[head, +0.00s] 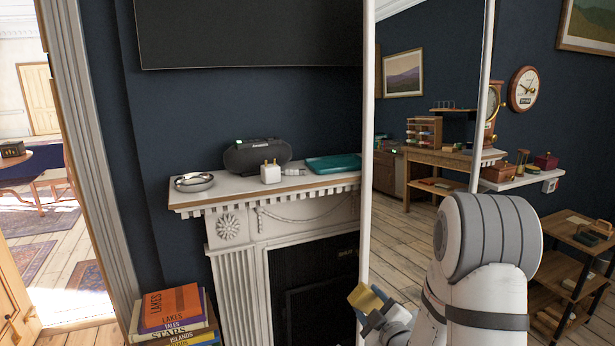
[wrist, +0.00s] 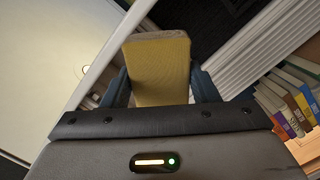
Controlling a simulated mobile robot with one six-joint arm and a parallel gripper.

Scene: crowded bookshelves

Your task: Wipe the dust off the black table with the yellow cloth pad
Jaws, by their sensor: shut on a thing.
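My gripper (head: 374,316) is at the lower middle of the head view, in front of the white fireplace. It is shut on the yellow cloth pad (head: 365,298). The wrist view shows the pad (wrist: 160,72) upright between the two dark fingers, with a greyish-brown layer along its far edge. The pad is in the air, apart from any tabletop I can make out. I see no table that is clearly black, and no dust. A dark table (head: 32,166) shows partly through the doorway at the far left; its exact colour is hard to tell.
Stacked books (head: 168,308) stand at lower left. A tall white frame post (head: 367,130) rises close beside my gripper. A wooden shelf unit (head: 571,236) is at right.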

